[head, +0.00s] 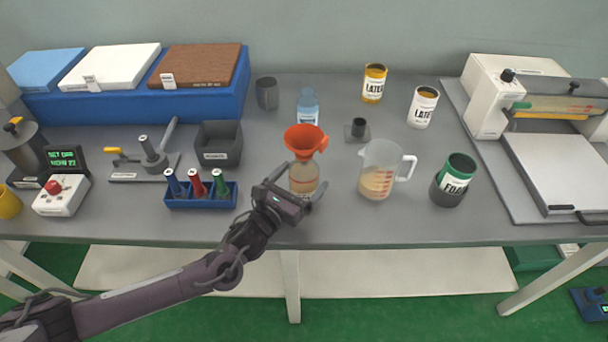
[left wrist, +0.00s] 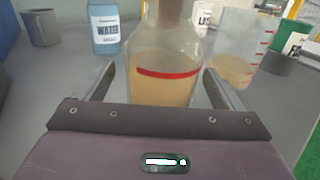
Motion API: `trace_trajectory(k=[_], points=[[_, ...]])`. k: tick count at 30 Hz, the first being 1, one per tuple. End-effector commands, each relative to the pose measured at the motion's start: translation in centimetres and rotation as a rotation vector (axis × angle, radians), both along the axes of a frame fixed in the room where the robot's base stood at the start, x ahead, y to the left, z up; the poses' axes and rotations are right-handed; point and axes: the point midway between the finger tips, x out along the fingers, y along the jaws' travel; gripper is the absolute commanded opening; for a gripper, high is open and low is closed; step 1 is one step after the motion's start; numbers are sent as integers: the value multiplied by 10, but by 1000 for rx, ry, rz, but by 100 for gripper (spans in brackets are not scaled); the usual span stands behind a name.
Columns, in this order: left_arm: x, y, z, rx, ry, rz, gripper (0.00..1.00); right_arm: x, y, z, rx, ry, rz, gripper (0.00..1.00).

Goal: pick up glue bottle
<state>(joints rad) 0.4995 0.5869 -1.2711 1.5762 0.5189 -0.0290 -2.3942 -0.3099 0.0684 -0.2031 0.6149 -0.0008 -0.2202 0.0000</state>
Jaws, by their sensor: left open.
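A clear bottle of amber liquid (head: 303,183) stands upright on the grey bench, with an orange funnel (head: 305,140) at its top. I take it as the glue bottle, though no glue label is readable. My left gripper (head: 298,185) is open at the bottle's near side. In the left wrist view the bottle (left wrist: 165,75) shows a red line and stands between the two spread fingers, with visible gaps on both sides. The bottle's lower part is hidden behind the gripper's palm. My right gripper is not in view.
A blue water bottle (head: 308,106) is behind. A grey cup (head: 267,93) stands farther back.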

Motion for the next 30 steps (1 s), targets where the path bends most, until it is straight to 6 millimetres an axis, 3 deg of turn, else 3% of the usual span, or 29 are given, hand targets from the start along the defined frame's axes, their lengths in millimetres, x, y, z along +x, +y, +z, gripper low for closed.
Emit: trace_trajectory(k=[1,6,14,30], points=[[7,-7,7,-1,-2,-1,90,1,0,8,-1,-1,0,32],[22,-16,3,-1,0,-1,90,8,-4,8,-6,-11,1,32],[24,-17,2,-1,1,0,90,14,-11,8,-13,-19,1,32],[24,-17,4,-4,-4,0,22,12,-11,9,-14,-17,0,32]])
